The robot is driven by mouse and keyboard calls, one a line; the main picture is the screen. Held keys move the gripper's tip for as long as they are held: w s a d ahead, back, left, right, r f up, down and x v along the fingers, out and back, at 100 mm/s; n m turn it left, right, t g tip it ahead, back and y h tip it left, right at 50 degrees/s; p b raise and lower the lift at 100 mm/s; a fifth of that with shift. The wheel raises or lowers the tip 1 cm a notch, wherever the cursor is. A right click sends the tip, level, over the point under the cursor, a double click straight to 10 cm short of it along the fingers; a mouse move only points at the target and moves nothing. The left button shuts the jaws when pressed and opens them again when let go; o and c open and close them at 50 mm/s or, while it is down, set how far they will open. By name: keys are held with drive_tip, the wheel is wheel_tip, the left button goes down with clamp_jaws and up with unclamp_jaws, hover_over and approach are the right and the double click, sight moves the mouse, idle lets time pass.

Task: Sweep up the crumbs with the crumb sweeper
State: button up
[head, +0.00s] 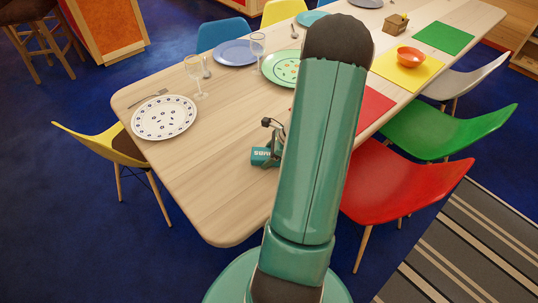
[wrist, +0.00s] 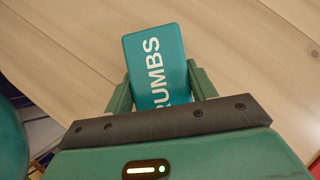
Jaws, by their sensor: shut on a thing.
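The crumb sweeper (wrist: 154,52) is a teal block with white lettering, of which "RUMBS" can be read in the wrist view. My gripper (wrist: 159,88) is shut on it, one green finger on each side. In the head view the sweeper (head: 263,157) shows at the left of my arm, low over or on the wooden table (head: 200,205); I cannot tell if it touches the top. My arm hides part of the gripper and the table's middle there. I can make out no crumbs in either view.
A dotted white plate (head: 164,117), two wine glasses (head: 194,75) and a green-rimmed plate (head: 281,69) stand left of my arm. A red mat (head: 374,108) and a yellow mat with an orange bowl (head: 410,56) lie right. Chairs surround the table. Its near left corner is clear.

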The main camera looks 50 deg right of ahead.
drive_tip(key=shift+d+r, duration=0.2)
drive_tip(key=shift+r, duration=0.5)
drive_tip(key=shift+a+r, duration=0.15)
drive_tip(key=shift+r, duration=0.55)
drive_tip(key=shift+d+r, duration=0.15)
drive_tip(key=shift+d, duration=0.05)
drive_tip(key=shift+a+r, duration=0.1)
drive_tip(key=shift+r, duration=2.35)
